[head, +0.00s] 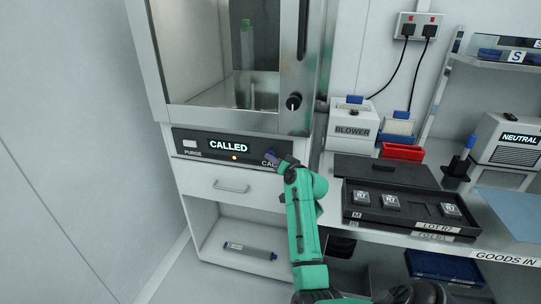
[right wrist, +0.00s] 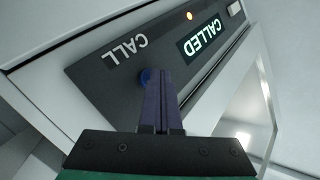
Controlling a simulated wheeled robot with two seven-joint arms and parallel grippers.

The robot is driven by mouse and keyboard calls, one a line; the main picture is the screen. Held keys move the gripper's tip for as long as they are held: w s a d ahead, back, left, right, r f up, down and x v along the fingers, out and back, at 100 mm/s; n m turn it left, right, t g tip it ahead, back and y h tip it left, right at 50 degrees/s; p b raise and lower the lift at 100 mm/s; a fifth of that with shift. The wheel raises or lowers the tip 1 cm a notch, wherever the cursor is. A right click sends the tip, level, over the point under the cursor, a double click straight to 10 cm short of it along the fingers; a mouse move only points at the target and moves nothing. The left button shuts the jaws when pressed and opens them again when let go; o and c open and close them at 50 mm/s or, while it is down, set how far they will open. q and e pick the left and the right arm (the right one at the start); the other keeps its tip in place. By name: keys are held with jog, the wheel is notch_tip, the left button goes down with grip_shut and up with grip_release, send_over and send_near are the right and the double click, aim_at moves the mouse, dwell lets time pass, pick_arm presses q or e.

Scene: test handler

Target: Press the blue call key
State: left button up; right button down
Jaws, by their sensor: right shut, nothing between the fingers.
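The blue call key (right wrist: 146,76) shows partly in the right wrist view, beside the word CALL on the dark control panel (right wrist: 100,85). My right gripper (right wrist: 158,82) is shut and empty, with its fingertips over the key and hiding part of it. I cannot tell for sure whether they touch it. In the head view the right gripper (head: 274,157) is at the right end of the panel (head: 195,148), and the key is mostly hidden behind it. The display (head: 228,147) reads CALLED, and an orange light (head: 234,157) is lit below it. My left gripper is not in view.
A glass-fronted cabinet (head: 160,60) with a handle and black knob stands above the panel. A drawer (head: 231,188) is below it. To the right, a bench holds a black tray (head: 400,216), a BLOWER box (head: 352,124) and a red bin (head: 402,151).

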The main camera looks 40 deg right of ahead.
jog(key=shift+s+a, duration=0.4)
jog(key=shift+a, duration=0.05)
jog(key=shift+p, duration=0.3)
jog(key=s+a+p, duration=0.1)
jog(key=a, duration=0.1)
jog(key=s+a+p, duration=0.1)
jog(key=a, duration=0.1)
jog(key=shift+s+p, duration=0.4)
